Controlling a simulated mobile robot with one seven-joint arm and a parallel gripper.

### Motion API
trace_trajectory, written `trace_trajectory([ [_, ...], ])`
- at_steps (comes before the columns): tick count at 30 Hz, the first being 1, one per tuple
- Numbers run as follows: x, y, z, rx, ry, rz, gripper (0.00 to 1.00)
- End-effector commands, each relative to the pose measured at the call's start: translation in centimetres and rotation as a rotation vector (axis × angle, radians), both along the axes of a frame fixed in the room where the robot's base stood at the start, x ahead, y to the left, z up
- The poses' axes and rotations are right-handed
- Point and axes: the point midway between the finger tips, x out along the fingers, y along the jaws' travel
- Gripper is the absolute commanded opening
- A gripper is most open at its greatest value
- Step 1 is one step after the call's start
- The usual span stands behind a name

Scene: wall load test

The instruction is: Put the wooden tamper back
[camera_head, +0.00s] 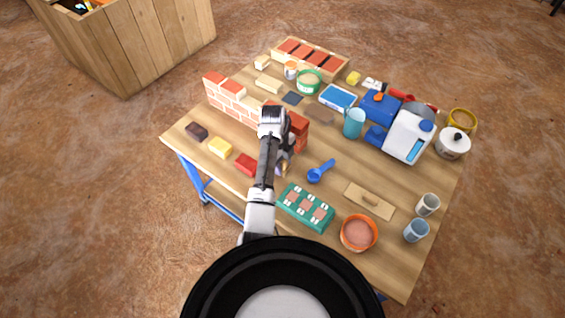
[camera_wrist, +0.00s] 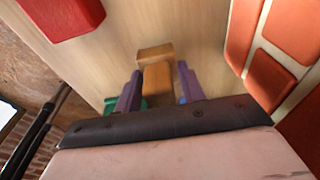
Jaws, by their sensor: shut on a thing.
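My gripper (camera_wrist: 159,85) is shut on the wooden tamper (camera_wrist: 157,78), a small brown wooden piece with a wider block (camera_wrist: 155,53) at its far end. The purple fingers stand on both sides of its narrower part. In the head view my gripper (camera_head: 283,167) is low over the table, between the red block (camera_head: 247,164) and the blue scoop (camera_head: 320,171), in front of the brick wall's right end. My arm hides most of the tamper there. I cannot tell whether the tamper touches the tabletop.
The low brick wall (camera_head: 235,108) stands close to my gripper, and its bricks fill the wrist view's right side. A green tray (camera_head: 306,208), wooden float (camera_head: 369,201) and orange bowl (camera_head: 358,234) are on the near side. Jugs and tubs crowd the far right. Bare wood (camera_head: 345,150) shows mid-table.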

Motion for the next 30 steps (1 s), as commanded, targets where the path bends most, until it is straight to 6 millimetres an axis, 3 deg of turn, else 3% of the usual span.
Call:
trace_trajectory([
  [11,0.0,0.0,-0.5,0.000,0.000,0.000,0.16],
  [12,0.0,0.0,-0.5,0.000,0.000,0.000,0.41],
  [17,0.0,0.0,-0.4,0.000,0.000,0.000,0.61],
  [25,0.0,0.0,-0.4,0.001,-0.001,0.000,0.61],
  [30,0.2,0.1,0.8,0.000,-0.003,0.000,0.61],
])
